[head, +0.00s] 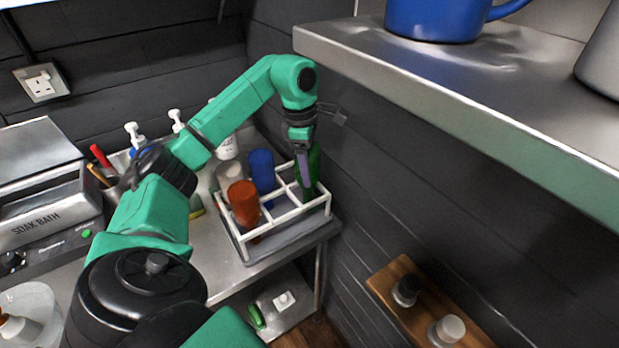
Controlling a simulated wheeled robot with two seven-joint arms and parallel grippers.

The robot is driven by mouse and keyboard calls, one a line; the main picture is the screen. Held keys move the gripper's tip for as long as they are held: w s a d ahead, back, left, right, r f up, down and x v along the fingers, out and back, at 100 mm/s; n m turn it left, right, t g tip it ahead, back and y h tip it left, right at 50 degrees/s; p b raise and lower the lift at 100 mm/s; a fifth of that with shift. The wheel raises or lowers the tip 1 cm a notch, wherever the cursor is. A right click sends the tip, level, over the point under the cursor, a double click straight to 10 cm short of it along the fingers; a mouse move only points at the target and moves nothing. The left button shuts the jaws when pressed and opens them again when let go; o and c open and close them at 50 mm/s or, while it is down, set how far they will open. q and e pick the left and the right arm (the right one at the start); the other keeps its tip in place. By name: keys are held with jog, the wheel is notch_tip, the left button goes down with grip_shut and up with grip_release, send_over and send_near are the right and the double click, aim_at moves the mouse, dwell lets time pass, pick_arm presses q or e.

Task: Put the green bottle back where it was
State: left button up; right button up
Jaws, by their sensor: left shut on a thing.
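The green bottle (314,168) is at the right side of a white divided rack (270,222) on the metal bench. My left gripper (303,160) reaches down over the rack and is shut on the green bottle, partly covering it. The bottle's lower part is at a right-hand compartment of the rack; I cannot tell whether it rests on the rack's floor. A brown-orange bottle (244,203) and a blue bottle (262,171) stand in other compartments. My right gripper is not in view.
A metal shelf (450,110) with a blue mug (437,18) juts out at upper right. Pump bottles (134,135) stand behind my arm. A soak bath (45,215) is at left. A wooden wall board (425,305) is at lower right.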

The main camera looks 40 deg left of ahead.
pick_arm(q)
jog(key=f, duration=0.2)
jog(key=shift+s+f+p, duration=0.2)
jog(key=shift+f+p, duration=0.1)
jog(key=shift+f, duration=0.35)
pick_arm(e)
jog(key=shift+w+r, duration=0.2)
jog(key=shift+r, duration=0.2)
pick_arm(q)
jog(key=shift+f, duration=0.2)
jog(key=o, duration=1.3)
jog(key=shift+r, duration=0.1)
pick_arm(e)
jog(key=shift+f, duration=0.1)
pick_arm(q)
jog(key=shift+r, duration=0.1)
